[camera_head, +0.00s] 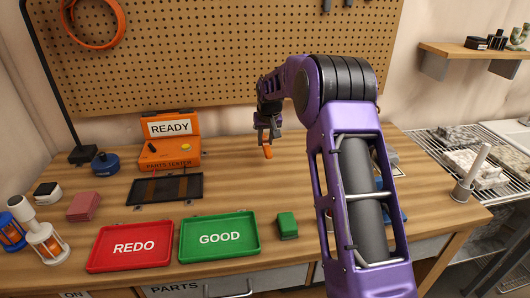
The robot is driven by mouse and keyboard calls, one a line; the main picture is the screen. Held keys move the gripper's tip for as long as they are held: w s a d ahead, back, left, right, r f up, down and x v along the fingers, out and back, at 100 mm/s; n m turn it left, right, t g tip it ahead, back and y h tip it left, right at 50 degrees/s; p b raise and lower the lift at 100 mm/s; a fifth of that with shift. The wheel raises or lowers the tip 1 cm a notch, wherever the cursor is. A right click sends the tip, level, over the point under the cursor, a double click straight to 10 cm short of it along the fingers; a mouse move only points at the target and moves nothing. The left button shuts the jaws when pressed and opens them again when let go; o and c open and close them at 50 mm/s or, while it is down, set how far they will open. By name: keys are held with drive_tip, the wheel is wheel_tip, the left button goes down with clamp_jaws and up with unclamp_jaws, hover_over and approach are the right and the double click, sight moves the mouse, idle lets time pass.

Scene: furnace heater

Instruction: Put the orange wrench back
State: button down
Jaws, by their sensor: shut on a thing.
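My gripper (267,138) is above the back middle of the wooden workbench, pointing down. It is shut on a small orange piece, which I take to be the orange wrench (267,153). Only its lower end shows below the fingers; the rest is hidden by the gripper. It appears to be held clear of the bench top, in front of the pegboard (215,60). No marked place for the wrench can be made out.
An orange parts tester (170,150) with a READY sign stands left of the gripper, behind a dark tray (165,190). Red REDO (130,245) and green GOOD (218,238) trays lie at the front, beside a green block (287,224). My arm hides part of the bench's right side.

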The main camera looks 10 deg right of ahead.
drive_tip(key=shift+w+f, duration=0.1)
drive_tip(key=shift+f, duration=2.35)
drive_tip(key=shift+f, duration=0.25)
drive_tip(key=c, duration=0.7)
unclamp_jaws()
drive_tip(key=shift+o, duration=0.2)
drive_tip(key=shift+r, duration=0.45)
drive_tip(key=v, duration=1.1)
drive_tip(key=shift+s+r, duration=0.2)
drive_tip(key=shift+r, duration=0.05)
